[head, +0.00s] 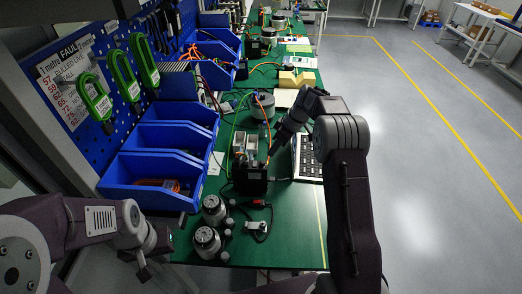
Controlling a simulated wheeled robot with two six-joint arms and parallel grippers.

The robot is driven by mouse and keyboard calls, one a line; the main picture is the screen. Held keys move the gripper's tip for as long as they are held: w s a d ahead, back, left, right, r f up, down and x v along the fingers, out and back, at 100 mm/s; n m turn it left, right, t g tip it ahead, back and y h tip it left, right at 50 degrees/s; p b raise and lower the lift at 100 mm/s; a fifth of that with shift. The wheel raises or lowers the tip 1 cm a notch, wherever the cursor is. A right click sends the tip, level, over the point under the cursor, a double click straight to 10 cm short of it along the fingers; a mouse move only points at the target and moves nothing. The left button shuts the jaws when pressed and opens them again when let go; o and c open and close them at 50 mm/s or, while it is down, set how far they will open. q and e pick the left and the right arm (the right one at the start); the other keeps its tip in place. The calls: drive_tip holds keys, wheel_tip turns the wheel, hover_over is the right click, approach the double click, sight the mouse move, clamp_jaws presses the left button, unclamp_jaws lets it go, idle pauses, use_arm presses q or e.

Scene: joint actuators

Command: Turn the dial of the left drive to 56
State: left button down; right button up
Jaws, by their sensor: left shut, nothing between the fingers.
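Two round silver-and-black units stand at the near end of the green bench, one behind the other: the rear one (214,208) and the front one (207,242). A black box-shaped unit (250,180) stands further back, with cables at it. I cannot tell which of these is the left drive, and no dial number is readable. My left gripper (143,273) is shut and empty, left of the bench's near end and apart from the units. My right gripper (271,152) points down behind the black unit near an orange cable; its fingertips are too small to read.
A panel with keys (308,158) lies right of the black unit. The green top (296,215) is bare at right.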

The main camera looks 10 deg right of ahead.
sight(263, 162)
drive_tip(key=p+x, duration=0.1)
drive_tip(key=x, duration=0.6)
drive_tip(key=shift+w+a+f, duration=0.2)
drive_tip(key=shift+a+f, duration=0.4)
drive_tip(key=shift+f, duration=0.1)
use_arm(q)
drive_tip(key=shift+a+r, duration=0.3)
drive_tip(key=shift+r, duration=0.55)
use_arm(e)
drive_tip(key=shift+w+d+f, duration=0.1)
drive_tip(key=c, duration=0.4)
clamp_jaws()
